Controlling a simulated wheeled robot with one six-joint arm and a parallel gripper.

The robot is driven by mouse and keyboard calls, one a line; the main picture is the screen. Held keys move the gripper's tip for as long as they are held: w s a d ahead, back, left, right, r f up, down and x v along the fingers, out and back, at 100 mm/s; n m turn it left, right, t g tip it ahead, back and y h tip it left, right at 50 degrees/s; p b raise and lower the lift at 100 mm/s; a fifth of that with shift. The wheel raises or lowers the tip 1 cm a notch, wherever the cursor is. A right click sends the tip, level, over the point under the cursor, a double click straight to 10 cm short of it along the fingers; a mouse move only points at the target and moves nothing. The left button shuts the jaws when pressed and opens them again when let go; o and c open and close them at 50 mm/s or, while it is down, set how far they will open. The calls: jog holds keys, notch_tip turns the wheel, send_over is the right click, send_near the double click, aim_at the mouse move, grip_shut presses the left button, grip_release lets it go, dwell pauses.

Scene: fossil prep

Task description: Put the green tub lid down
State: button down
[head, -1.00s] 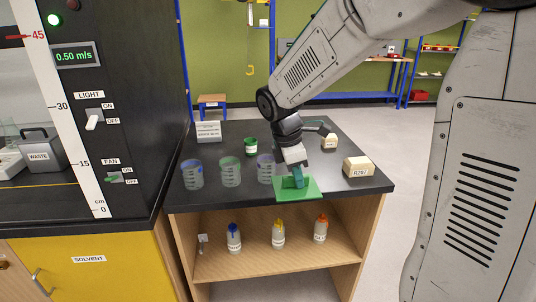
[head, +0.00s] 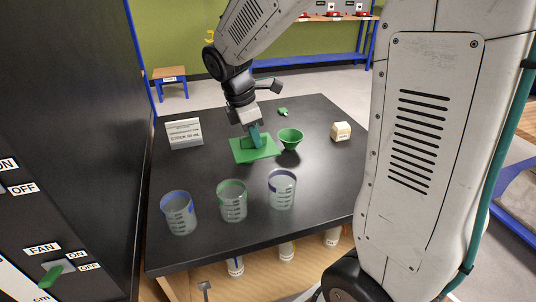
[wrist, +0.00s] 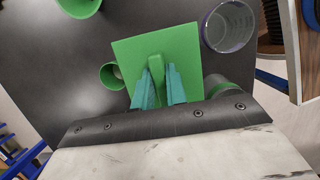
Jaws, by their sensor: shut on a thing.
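The green tub lid (head: 240,154) is a flat square plate with a raised grip. My gripper (head: 256,138) is above it, with its teal fingers shut on that grip. In the wrist view the lid (wrist: 128,48) lies level beyond the fingertips, and the grip (wrist: 156,68) stands between the two fingers (wrist: 159,88). The lid is over the black table, behind the beakers. I cannot tell whether it touches the tabletop or hangs just above it.
A green bowl-like vessel (head: 290,138) stands just right of the lid. Blue-rimmed (head: 179,214), green-rimmed (head: 232,203) and purple-rimmed (head: 282,190) beakers stand in front. A sign (head: 184,133) is at left, a pale block (head: 341,131) at right. The right front tabletop is clear.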

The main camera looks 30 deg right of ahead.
jog(key=f, duration=0.6)
jog(key=shift+w, duration=0.4)
jog(key=shift+a+x, duration=0.2)
jog(key=shift+x, duration=0.75)
jog(key=shift+a+x, duration=0.25)
jog(key=shift+x, duration=0.75)
jog(key=shift+f, duration=0.15)
jog(key=c, duration=1.4)
grip_release()
